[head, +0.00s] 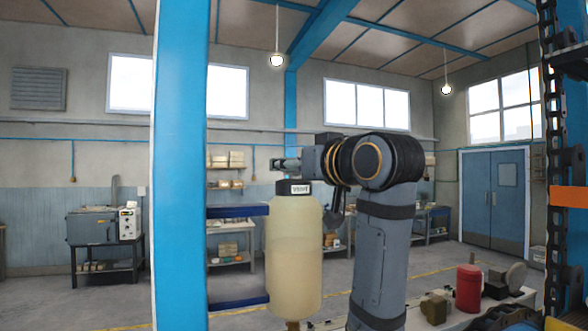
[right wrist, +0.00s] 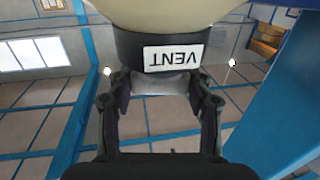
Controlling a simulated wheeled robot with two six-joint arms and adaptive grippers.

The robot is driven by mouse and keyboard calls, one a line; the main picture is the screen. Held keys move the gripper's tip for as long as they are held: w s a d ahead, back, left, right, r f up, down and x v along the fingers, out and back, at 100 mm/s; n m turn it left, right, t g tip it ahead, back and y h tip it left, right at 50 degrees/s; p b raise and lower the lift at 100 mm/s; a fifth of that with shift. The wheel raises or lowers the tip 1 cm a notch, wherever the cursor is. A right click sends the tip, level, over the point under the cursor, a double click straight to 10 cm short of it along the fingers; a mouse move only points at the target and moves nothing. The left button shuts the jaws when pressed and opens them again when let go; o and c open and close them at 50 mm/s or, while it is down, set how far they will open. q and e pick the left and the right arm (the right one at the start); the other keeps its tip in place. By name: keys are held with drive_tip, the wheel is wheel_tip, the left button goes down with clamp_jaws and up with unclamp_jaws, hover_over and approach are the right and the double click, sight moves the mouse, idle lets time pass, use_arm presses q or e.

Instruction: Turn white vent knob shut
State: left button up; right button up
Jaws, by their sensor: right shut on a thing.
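A pale yellow, translucent vessel (head: 295,255) stands upright against a blue post. Its black cap (head: 294,187) bears a white VENT label, and the cap also shows in the right wrist view (right wrist: 125,47), where the picture is upside down. A pale grey-white vent knob (right wrist: 163,82) sits on the cap, partly in shade. My right gripper (right wrist: 162,88) is shut on the knob, with one dark finger on each side. In the head view this gripper (head: 287,164) is just above the cap, and the knob is hard to make out there. My left gripper is not in view.
The blue post (head: 179,200) rises close to the left of the vessel, with blue brackets (head: 238,211) reaching to it. A bench at lower right holds a red canister (head: 468,288). Shelves, a machine (head: 92,226) and blue doors (head: 494,200) stand far behind.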

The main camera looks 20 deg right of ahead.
drive_tip(key=shift+m+h+b, duration=0.55)
drive_tip(key=shift+m+h, duration=0.55)
drive_tip(key=shift+h, duration=0.6)
drive_tip(key=o, duration=1.2)
drive_tip(key=s, duration=1.2)
drive_tip(key=shift+d, duration=0.1)
drive_tip(key=shift+w, duration=0.1)
